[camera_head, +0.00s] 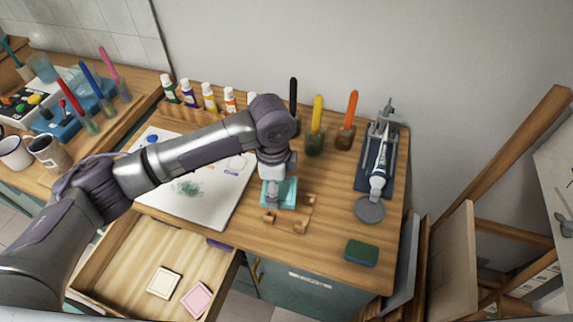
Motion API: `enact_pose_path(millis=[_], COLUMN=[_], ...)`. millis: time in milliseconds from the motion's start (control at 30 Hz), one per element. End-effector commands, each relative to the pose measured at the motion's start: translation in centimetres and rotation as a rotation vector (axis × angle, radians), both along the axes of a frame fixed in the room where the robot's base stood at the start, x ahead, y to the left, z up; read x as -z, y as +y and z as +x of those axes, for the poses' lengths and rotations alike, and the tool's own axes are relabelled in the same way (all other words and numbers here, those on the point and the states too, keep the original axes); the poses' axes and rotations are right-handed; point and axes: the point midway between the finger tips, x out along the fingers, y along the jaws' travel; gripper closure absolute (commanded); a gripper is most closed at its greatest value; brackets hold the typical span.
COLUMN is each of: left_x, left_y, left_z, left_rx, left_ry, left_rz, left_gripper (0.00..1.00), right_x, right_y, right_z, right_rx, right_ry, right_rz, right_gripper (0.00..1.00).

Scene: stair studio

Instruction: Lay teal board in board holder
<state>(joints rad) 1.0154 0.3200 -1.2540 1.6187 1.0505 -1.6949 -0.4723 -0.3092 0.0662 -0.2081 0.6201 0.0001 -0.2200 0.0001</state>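The teal board (289,190) is a small flat square, roughly level, at the middle of the wooden worktop. The board holder (299,227) shows as small wooden corner blocks around and in front of it; its far left part is hidden. The board appears shifted towards the back of the holder and looks slightly above it; whether it touches the blocks is unclear. My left gripper (273,201) points down at the board and appears shut on it, its fingers partly hiding the board. My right gripper is not in view.
Brushes in pots (315,140) and paint bottles (209,98) line the back. A white sheet (190,205) lies left. A grey stand with a white tool (379,165), a grey disc (369,210) and a green sponge (361,252) are right. An open drawer (135,255) holds two small boards.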

Motion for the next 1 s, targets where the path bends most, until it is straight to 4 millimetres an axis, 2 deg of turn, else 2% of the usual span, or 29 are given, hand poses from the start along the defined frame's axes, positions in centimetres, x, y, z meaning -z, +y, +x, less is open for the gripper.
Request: enact_pose_path(millis=[33,133,267,400,600,900,1000], left_x=[-0.8,-0.8,-0.5,0.1,1.4,3.9,4.5], left_y=[-1.0,-1.9,-2.4,-2.4,-2.3,-2.3,-2.3], left_z=[0.1,0.2,0.4,0.4,0.4,0.4,0.3], left_rx=[0.070,0.177,0.233,0.238,0.236,0.236,0.235], left_ry=[0.001,0.001,-0.001,-0.001,-0.002,-0.002,0.000], left_rz=[0.002,0.007,0.010,0.011,0.011,0.011,0.011], left_gripper=[0.50,0.50,0.50,0.50,0.50,0.50,0.50], right_x=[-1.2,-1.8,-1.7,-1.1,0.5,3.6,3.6], right_y=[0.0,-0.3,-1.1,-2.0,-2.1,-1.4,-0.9], right_z=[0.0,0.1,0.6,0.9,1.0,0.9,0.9], right_rx=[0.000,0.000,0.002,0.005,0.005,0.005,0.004], right_ry=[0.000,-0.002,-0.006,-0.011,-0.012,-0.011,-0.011], right_rz=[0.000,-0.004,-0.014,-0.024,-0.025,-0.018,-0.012], right_gripper=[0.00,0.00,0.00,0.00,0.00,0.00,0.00])
